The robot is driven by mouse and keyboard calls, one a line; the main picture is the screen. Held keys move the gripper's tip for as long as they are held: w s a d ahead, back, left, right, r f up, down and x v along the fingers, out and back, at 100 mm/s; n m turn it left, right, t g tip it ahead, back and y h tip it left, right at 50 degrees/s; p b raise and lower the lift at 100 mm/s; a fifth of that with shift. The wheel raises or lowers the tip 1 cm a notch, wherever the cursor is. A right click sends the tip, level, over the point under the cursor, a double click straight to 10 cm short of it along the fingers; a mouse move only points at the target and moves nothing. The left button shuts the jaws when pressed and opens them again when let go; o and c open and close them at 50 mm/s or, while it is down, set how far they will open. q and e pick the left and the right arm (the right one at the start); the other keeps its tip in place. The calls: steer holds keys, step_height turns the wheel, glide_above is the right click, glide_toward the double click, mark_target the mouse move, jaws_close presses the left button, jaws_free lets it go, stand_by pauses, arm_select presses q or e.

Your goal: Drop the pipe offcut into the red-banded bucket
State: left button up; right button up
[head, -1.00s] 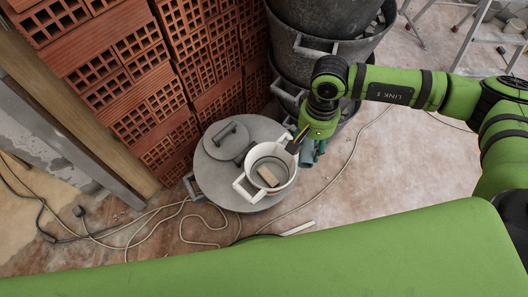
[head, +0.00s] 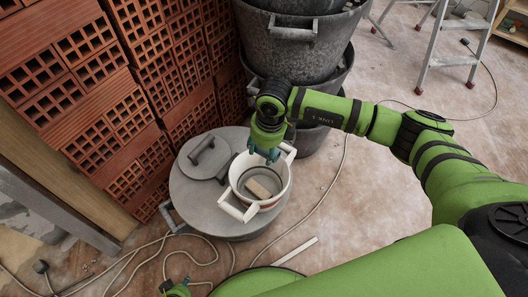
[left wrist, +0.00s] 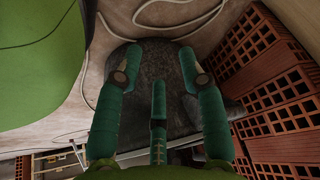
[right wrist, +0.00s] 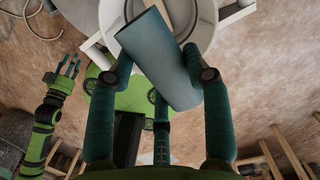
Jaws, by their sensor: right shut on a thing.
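The white bucket (head: 284,187) stands on a round grey lid, with a trace of red on its lower side and a tan block (head: 258,188) inside. My right gripper (head: 266,153) points down over the bucket's back rim. In the right wrist view it is shut on the pipe offcut (right wrist: 160,62), a blue-grey cylinder lying tilted between the fingers, with the white bucket's rim behind it. I cannot make out the pipe in the head view. My left gripper (left wrist: 160,80) is open and empty, fingers spread over a dark grey surface.
The grey lidded drum (head: 190,205) carries a smaller handled lid (head: 204,158) beside the bucket. Stacked dark tubs (head: 290,45) stand just behind, and a brick stack (head: 110,90) is at left. A stepladder (head: 455,45) stands back right. Cables cross the floor.

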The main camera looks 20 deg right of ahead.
mark_target(264, 158)
step_height(264, 158, down, 4)
steer(key=b, duration=0.2)
steer(key=shift+b, duration=0.3)
arm_select(q)
steer(key=shift+s+d+r+g+b, duration=0.35)
steer(key=shift+s+d+g+b, duration=0.25)
steer(key=shift+g, duration=0.4)
arm_select(e)
steer(key=shift+f, duration=0.85)
arm_select(q)
steer(key=shift+s+a, duration=0.1)
steer(key=shift+s, duration=0.05)
arm_select(e)
steer(key=o, duration=1.1)
steer(key=shift+o, duration=0.2)
steer(key=shift+r, duration=0.1)
steer(key=r, duration=0.8)
steer(key=s+d+r, duration=0.1)
steer(key=r, duration=0.2)
steer(key=shift+s+r, duration=0.1)
steer(key=shift+r, duration=0.3)
steer(key=shift+a, duration=0.1)
